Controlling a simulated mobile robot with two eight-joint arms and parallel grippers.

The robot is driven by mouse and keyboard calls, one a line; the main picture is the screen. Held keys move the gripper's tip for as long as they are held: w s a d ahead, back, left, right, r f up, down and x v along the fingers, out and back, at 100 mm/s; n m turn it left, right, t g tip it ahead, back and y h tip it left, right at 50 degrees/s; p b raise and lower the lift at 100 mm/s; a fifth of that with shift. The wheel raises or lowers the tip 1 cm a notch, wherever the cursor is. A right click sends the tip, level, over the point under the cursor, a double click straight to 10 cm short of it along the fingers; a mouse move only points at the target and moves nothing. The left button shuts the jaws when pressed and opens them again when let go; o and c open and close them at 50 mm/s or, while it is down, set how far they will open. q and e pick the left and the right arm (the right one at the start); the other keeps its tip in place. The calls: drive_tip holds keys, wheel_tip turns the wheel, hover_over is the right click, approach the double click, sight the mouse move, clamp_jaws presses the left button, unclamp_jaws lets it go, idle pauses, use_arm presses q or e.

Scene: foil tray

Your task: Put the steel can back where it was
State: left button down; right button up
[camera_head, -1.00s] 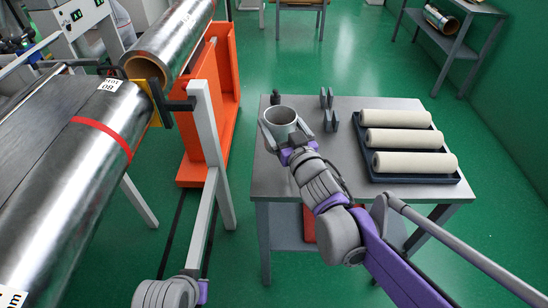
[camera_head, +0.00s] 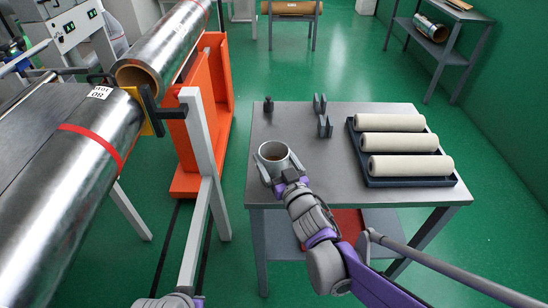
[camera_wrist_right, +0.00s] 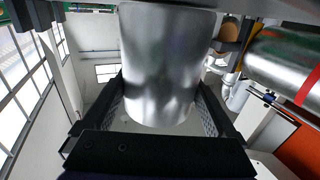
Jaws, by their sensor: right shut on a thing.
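The steel can (camera_head: 274,152) is an open-topped, upright metal cylinder over the left part of the grey table, towards its front edge. My right gripper (camera_head: 274,167) is shut on it, with a finger on each side. In the right wrist view the can (camera_wrist_right: 165,65) fills the middle between the two dark fingers (camera_wrist_right: 162,105). I cannot tell whether its base touches the tabletop. Part of my left arm shows at the bottom edge of the head view, but its gripper is out of sight.
The table (camera_head: 315,178) also bears a small dark bottle (camera_head: 268,105), grey upright brackets (camera_head: 323,120) and a dark tray (camera_head: 408,182) with three cream rolls (camera_head: 405,143). The tabletop between can and tray is clear. A large foil roll (camera_head: 75,165) and orange stand (camera_head: 212,110) are left.

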drive_tip(key=shift+f, duration=0.15)
drive_tip(key=o, duration=1.4)
